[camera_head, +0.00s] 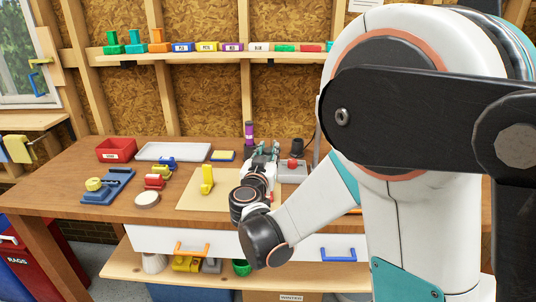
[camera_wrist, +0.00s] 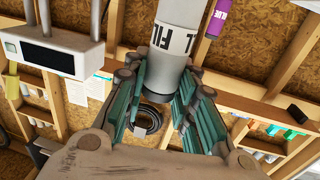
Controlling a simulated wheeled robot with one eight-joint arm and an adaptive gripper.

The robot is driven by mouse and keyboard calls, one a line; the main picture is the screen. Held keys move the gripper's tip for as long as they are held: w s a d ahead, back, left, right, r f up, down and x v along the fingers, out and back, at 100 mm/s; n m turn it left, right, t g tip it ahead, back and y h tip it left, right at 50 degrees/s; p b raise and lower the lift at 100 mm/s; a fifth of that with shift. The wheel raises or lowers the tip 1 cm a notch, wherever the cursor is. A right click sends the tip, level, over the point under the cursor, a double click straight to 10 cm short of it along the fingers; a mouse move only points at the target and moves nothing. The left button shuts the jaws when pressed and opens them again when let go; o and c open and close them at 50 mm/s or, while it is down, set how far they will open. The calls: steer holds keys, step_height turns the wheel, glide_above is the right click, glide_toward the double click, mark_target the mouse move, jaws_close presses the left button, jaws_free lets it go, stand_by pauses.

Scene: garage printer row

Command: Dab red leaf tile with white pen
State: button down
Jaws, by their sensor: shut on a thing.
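My gripper (camera_wrist: 165,85) is shut on a white cylinder with a dark-lettered band and grey end, which I take to be the white pen (camera_wrist: 181,14). Its teal fingers stand on both sides of the cylinder. In the head view my gripper (camera_head: 262,154) is over the back of the workbench, right of the yellow piece, and the pen cannot be made out there. I cannot pick out a red leaf tile for certain. A small red piece (camera_head: 292,163) shows on a grey block just right of my gripper, its shape too small to tell.
The workbench (camera_head: 70,190) carries a red bin (camera_head: 116,150), a white tray (camera_head: 173,151), a yellow upright piece (camera_head: 207,179) on a tan board (camera_head: 190,203), a blue fixture (camera_head: 108,187) and a round white lid (camera_head: 147,198). A purple-topped bottle (camera_head: 249,129) stands behind my gripper.

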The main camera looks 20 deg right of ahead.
steer(key=shift+f, duration=0.35)
stand_by(0.7)
steer(key=shift+r, duration=0.55)
stand_by(0.6)
steer(key=shift+r+p, duration=1.9)
steer(key=shift+r, duration=0.45)
